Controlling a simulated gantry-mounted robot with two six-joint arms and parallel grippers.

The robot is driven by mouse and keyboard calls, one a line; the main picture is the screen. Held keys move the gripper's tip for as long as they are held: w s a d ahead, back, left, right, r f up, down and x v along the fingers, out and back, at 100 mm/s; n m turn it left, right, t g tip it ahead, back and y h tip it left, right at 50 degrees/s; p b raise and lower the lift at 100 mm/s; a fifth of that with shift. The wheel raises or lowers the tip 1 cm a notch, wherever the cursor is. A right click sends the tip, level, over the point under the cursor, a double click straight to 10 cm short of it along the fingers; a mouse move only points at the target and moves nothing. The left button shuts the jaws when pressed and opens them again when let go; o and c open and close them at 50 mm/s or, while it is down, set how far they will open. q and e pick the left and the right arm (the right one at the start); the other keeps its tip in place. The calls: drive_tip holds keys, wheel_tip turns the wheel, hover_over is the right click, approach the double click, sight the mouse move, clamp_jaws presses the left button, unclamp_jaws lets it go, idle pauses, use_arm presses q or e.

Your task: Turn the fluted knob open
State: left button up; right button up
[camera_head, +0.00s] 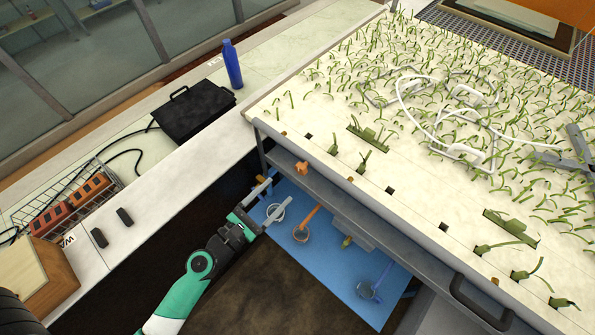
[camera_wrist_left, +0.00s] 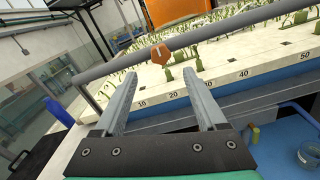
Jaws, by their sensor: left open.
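The orange-brown fluted knob (camera_head: 302,167) sits at the edge rail of the pale bed, near its left corner. My left gripper (camera_head: 271,200) is open and empty, below and left of the knob in the head view. Its two fingers (camera_wrist_left: 160,76) point toward the knob and stand apart from it. At the right edge of the head view, two grey prongs (camera_head: 575,150) may be my right gripper; most of it is out of frame.
The bed (camera_head: 330,110) holds many green sprouts, white cables and a numbered edge. Below is a blue shelf (camera_head: 325,245) with hooks and rings. A blue bottle (camera_head: 232,64), black case (camera_head: 193,109) and wire basket (camera_head: 75,205) stand on the left ledge.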

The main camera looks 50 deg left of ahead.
sight(299, 171)
use_arm(q)
drive_tip(key=w, duration=0.6)
drive_tip(key=w+a, duration=0.1)
drive_tip(key=w, duration=0.2)
drive_tip(key=shift+p, duration=0.35)
clamp_jaws()
